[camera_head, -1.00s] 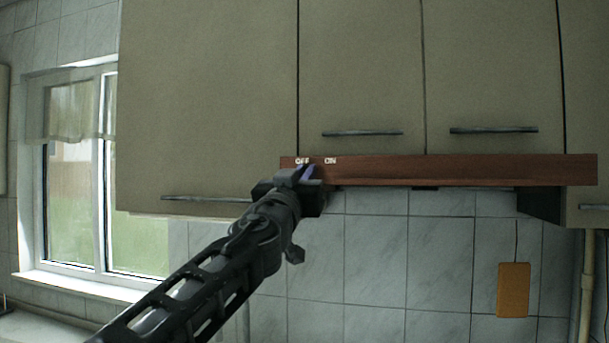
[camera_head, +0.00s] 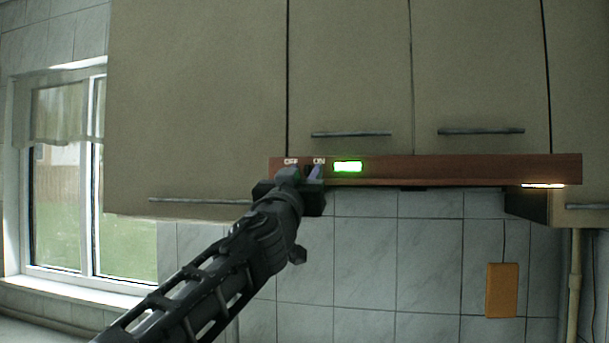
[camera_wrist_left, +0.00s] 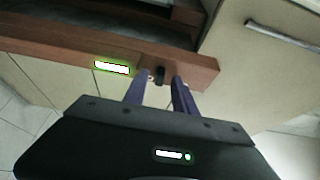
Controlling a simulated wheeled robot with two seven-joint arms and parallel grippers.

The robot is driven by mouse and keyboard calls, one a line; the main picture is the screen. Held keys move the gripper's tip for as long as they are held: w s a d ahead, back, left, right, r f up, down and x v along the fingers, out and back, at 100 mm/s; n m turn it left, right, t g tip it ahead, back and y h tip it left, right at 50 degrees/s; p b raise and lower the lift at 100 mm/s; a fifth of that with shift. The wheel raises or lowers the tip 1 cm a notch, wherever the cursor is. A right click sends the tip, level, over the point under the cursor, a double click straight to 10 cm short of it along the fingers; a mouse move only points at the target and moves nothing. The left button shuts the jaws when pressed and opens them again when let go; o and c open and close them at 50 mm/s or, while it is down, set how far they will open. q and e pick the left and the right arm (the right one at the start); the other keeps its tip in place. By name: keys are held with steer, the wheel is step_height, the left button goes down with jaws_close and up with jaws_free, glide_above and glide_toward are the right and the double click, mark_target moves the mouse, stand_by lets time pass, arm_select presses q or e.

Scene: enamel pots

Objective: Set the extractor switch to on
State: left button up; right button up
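The extractor hood's red-brown front panel (camera_head: 430,170) runs below the wall cupboards, with white OFF and ON labels at its left end. The switch is a small black knob (camera_wrist_left: 159,76) in the left wrist view. In the head view it is mostly hidden by my gripper, near the ON label (camera_head: 319,161). A green-edged indicator (camera_head: 347,166) right of the label is lit; it also shows in the left wrist view (camera_wrist_left: 112,67). My left gripper (camera_head: 304,173) is at the panel, its bluish fingers on either side of the knob with small visible gaps. My right gripper is out of view.
Beige cupboards (camera_head: 350,70) with bar handles are above the panel. A lamp (camera_head: 543,186) glows under the hood's right end. An orange board (camera_head: 502,290) hangs on the tiled wall below right. A window (camera_head: 60,180) is at the left.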

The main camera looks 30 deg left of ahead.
arm_select(q)
steer(key=b+v, duration=0.4)
steer(key=v, duration=0.3)
steer(key=shift+s+d, duration=0.2)
steer(key=shift+s, duration=0.15)
steer(key=shift+f, duration=0.1)
